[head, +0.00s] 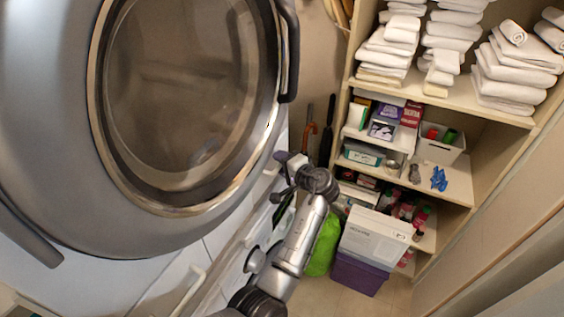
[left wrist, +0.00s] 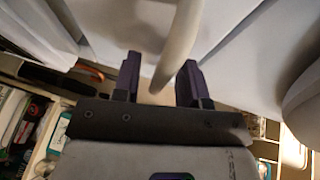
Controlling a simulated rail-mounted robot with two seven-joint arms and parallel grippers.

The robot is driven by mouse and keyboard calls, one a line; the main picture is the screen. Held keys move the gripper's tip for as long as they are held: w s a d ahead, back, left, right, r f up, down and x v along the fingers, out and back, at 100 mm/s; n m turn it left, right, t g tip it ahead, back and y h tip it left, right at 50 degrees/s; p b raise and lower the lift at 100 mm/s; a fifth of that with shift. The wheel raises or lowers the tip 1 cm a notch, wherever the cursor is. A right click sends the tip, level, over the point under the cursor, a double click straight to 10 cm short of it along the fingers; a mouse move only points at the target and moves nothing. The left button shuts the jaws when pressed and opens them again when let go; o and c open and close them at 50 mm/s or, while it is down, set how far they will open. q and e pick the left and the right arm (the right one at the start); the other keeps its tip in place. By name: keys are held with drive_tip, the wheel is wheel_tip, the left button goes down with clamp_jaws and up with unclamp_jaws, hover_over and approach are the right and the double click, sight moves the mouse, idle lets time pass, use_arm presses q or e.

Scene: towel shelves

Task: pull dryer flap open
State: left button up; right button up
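The dryer's round door with its glass window (head: 185,90) fills the left of the head view and looks closed. Its dark handle (head: 287,50) is at the right rim. My left gripper (head: 280,177) is below and right of the door, beside the white front panel, apart from the dark handle. In the left wrist view its two dark purple fingers (left wrist: 160,78) are spread. A pale curved bar (left wrist: 180,42) ends between or just beyond the fingertips; I cannot tell whether it touches them. My right gripper is not in view.
Wooden shelves (head: 440,185) stand at the right with folded white towels (head: 390,45), boxes and bottles. A white box (head: 372,238) on a purple bin (head: 357,273) and a green bag (head: 322,247) stand close behind my left arm. Another pale handle (head: 190,292) is at the lower left.

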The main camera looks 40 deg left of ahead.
use_arm(q)
clamp_jaws()
idle(0.4)
